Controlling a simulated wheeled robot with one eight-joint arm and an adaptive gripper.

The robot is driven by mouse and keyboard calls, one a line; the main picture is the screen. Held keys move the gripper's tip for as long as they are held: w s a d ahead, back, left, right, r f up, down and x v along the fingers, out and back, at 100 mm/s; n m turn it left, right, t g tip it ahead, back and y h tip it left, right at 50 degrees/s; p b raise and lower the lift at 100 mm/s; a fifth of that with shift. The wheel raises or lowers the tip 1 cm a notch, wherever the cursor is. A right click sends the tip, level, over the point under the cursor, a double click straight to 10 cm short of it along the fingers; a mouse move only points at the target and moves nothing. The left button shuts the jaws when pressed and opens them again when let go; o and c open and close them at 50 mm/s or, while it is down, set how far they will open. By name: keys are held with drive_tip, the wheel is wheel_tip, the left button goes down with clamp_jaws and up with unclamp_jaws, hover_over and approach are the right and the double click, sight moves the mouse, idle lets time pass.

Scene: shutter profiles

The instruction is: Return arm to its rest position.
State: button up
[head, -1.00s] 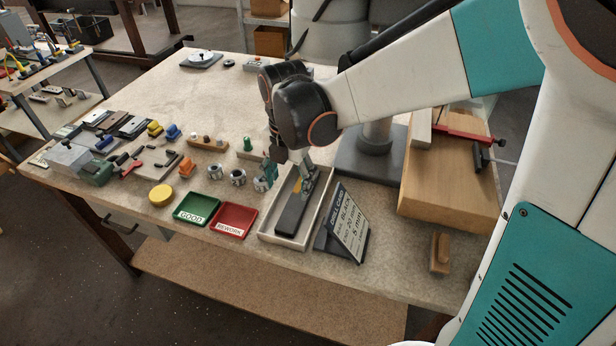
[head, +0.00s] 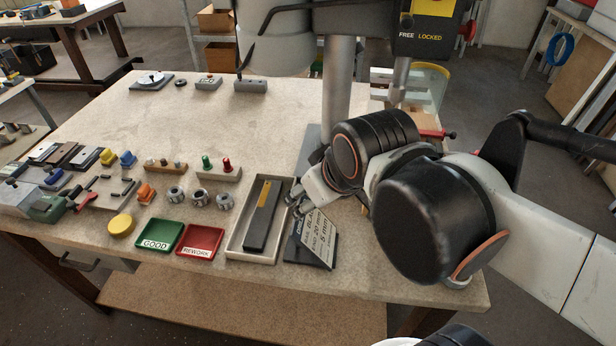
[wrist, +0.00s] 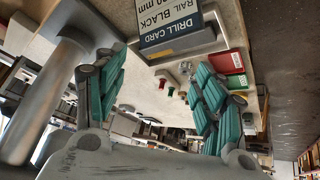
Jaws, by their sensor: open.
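My gripper (wrist: 158,88) is open and empty in the wrist view, its teal fingers spread wide apart. In the head view my arm is folded at the right, and its dark joints hide most of the gripper, which is above and behind the drill card (head: 320,238). The card also shows in the wrist view (wrist: 168,22), beyond the fingers.
A grey column (head: 337,85) stands close behind my wrist and shows large at left in the wrist view (wrist: 40,105). A tray (head: 235,245) holds a dark rail (head: 262,228) with a yellow piece. Green (head: 160,245) and red (head: 200,252) trays lie left. The table's back middle is clear.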

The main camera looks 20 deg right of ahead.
drive_tip(key=shift+s+d+m+t, duration=0.15)
drive_tip(key=shift+s+m, duration=0.1)
drive_tip(key=shift+m, duration=0.35)
drive_tip(key=shift+s+d+m+t, duration=0.1)
drive_tip(key=shift+s+m+t, duration=0.1)
drive_tip(key=shift+m, duration=0.4)
idle(0.3)
